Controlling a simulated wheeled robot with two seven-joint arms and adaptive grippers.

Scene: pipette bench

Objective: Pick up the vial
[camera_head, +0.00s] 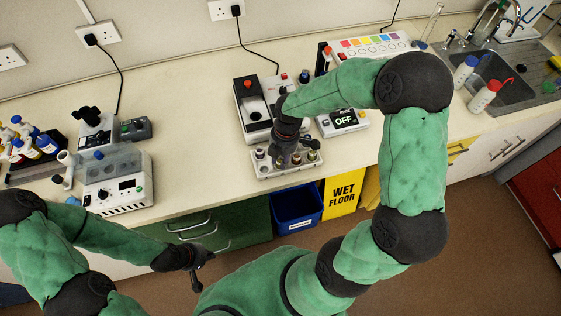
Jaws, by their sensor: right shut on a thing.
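A small pale rack (290,172) stands near the front edge of the bench and holds several small vials (313,156) with dark or coloured tops. My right gripper (288,157) reaches down over the middle of the rack and is shut on a vial. The gripper hides most of that vial, and I cannot tell whether it is still seated in the rack. My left gripper (203,270) is open and empty, low in front of the bench and above the floor.
Behind the rack is a black-and-white device with a red knob (248,84). A box reading OFF (343,122) stands to its right. Other devices (118,185) and coloured bottles fill the left. A sink (508,75) is far right. Bare bench (195,120) lies left of the rack.

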